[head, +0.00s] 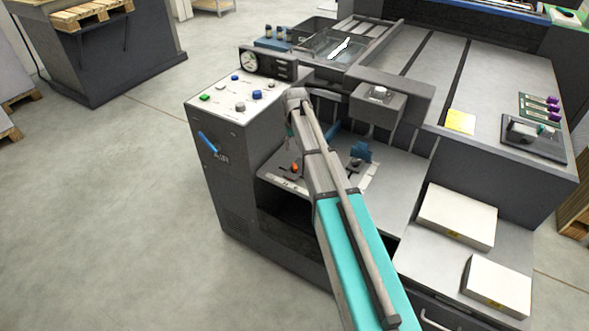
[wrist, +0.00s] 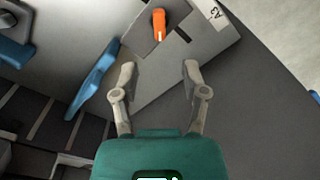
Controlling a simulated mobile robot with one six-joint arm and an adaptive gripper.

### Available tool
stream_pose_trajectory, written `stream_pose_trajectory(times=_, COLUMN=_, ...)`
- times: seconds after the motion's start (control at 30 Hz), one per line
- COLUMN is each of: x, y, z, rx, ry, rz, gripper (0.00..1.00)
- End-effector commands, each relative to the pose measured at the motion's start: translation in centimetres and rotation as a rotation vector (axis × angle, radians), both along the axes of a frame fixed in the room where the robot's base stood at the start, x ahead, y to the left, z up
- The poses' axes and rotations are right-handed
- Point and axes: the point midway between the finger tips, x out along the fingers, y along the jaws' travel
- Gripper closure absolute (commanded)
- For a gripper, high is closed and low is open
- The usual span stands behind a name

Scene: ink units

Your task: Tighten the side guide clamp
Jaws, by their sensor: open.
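An orange lever (wrist: 159,24), which looks like the side guide clamp, stands on a light grey plate (wrist: 190,45) marked "A3" at the top of the wrist view. It also shows in the head view (head: 295,168), just left of my arm. My gripper (wrist: 159,70) is open, with its two fingers apart and nothing between them. The lever lies ahead of the fingertips, roughly in line with the gap, and looks apart from them. In the head view my arm hides most of the gripper.
A blue part (wrist: 93,80) lies left of my fingers in the wrist view. In the head view, a blue block (head: 361,151) stands right of my arm. The control panel (head: 238,97) is at the left, and white paper stacks (head: 457,215) are at the right.

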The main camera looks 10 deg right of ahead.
Motion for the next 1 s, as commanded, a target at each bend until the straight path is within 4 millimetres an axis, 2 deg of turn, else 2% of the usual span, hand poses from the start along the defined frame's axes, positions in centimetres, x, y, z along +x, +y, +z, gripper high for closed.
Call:
stream_pose_trajectory(times=0.03, x=0.0, y=0.0, z=-0.8, rx=0.0, ry=0.0, rz=0.0, gripper=0.43)
stream_pose_trajectory(times=1.0, x=0.0, y=0.0, z=-8.3, rx=0.0, ry=0.0, rz=0.0, gripper=0.43)
